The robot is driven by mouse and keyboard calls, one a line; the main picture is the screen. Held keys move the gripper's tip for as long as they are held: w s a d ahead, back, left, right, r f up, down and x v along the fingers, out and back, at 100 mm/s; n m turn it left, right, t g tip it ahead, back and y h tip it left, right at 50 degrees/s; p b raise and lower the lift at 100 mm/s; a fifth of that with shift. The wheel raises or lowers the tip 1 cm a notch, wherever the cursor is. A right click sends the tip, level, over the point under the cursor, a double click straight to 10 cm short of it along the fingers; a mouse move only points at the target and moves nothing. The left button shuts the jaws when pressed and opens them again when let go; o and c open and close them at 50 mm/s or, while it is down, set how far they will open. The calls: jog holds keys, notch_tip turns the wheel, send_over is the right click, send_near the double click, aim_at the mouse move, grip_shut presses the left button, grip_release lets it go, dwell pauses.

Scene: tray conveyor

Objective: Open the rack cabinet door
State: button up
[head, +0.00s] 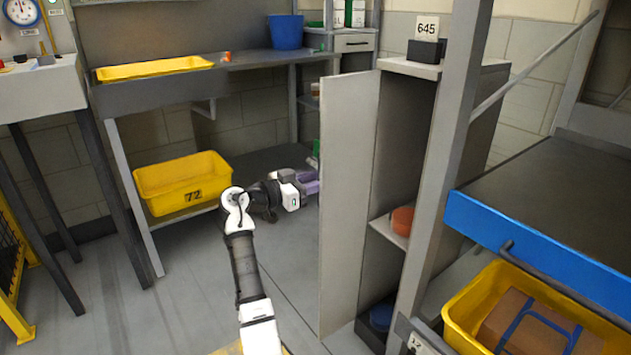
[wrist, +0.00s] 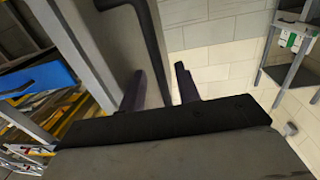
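The grey rack cabinet (head: 490,115) stands right of centre in the head view, with a 645 card on top. Its door (head: 347,200) stands swung out to the left, and the shelves inside show. My gripper (head: 312,182) is at the door's left edge, its purple fingertips partly hidden by the door. In the wrist view my gripper (wrist: 160,90) has its two dark fingers apart. A grey panel with a dark strip runs down to the left finger and the gap. I cannot tell whether the fingers touch it.
An orange-red item (head: 402,221) and a blue item (head: 381,317) sit inside the cabinet. A yellow bin (head: 150,190) marked 72 is on the left rack. The blue-edged conveyor (head: 530,240) and another yellow bin (head: 458,320) are right. Floor left of the door is clear.

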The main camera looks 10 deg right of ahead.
jog(key=shift+a, duration=0.1)
jog(key=p+v, duration=0.1)
jog(key=v, duration=1.2)
jog(key=shift+s+a, duration=0.2)
jog(key=shift+a, duration=0.1)
